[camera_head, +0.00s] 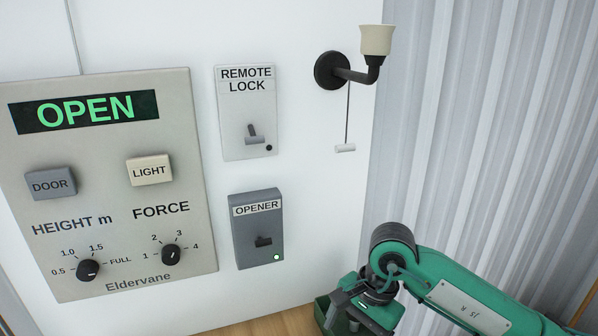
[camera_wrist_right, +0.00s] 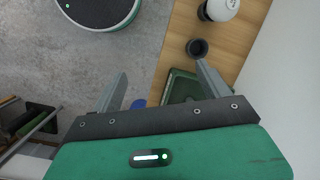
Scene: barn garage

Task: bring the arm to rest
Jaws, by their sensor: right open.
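My right arm (camera_head: 465,295), green with dark joints, comes in from the lower right of the head view. It bends down at its wrist in front of the wall's lower edge. My right gripper (camera_wrist_right: 161,70) points down in the right wrist view. Its two grey fingers are wide apart, with nothing between them. The fingertips are hard to make out in the head view. My left gripper is in neither view.
A wall panel (camera_head: 190,240) reads OPEN; right of it are a remote lock switch (camera_head: 249,110), an opener box (camera_head: 258,228) with a green light and a lamp (camera_head: 375,40) with a pull cord. Below are a wooden top (camera_wrist_right: 180,40), a dark cup (camera_wrist_right: 197,48) and a green tray (camera_wrist_right: 181,88).

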